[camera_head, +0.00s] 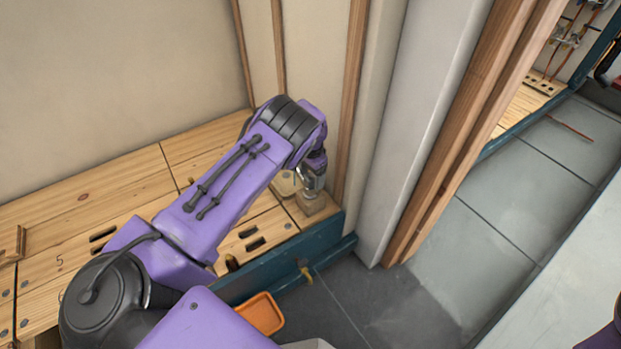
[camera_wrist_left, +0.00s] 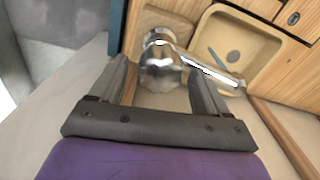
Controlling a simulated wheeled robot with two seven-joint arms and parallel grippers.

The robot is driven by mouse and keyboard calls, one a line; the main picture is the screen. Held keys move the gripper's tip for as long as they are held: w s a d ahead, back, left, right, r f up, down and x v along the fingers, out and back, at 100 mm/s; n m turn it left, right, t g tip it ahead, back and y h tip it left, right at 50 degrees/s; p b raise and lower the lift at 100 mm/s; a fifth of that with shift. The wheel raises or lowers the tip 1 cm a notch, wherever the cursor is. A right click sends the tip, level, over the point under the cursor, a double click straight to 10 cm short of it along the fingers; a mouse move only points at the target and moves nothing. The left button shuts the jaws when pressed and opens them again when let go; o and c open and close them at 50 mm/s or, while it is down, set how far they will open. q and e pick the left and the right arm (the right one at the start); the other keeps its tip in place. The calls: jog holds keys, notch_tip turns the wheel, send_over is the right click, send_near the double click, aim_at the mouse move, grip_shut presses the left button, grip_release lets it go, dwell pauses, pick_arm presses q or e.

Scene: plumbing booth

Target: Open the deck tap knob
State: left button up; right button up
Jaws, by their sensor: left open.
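The chrome deck tap (camera_wrist_left: 162,68) shows in the left wrist view, with its rounded body and knob end toward me and its spout reaching right over a cream basin (camera_wrist_left: 240,42). In the head view the tap (camera_head: 309,191) is small and partly hidden by my wrist, above a wooden block (camera_head: 318,208) at the bench's right end. My left gripper (camera_wrist_left: 165,78) is open, with one finger on either side of the tap body. I cannot tell whether the fingers touch it. My right gripper is not in view.
The wooden bench top (camera_head: 95,195) with dark slots runs left along a plain wall. Wooden studs (camera_head: 350,90) and a grey column (camera_head: 425,110) stand close right of the tap. An orange tray (camera_head: 262,313) lies below the teal bench edge (camera_head: 290,255).

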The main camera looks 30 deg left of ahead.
pick_arm(q)
jog(key=shift+f, duration=0.2)
jog(key=c, duration=1)
jog(key=shift+r+n, duration=0.1)
jog(key=shift+n, duration=0.9)
jog(key=n, duration=0.3)
jog(key=shift+n+p, duration=0.3)
jog(key=shift+p, duration=0.05)
jog(key=o, duration=1)
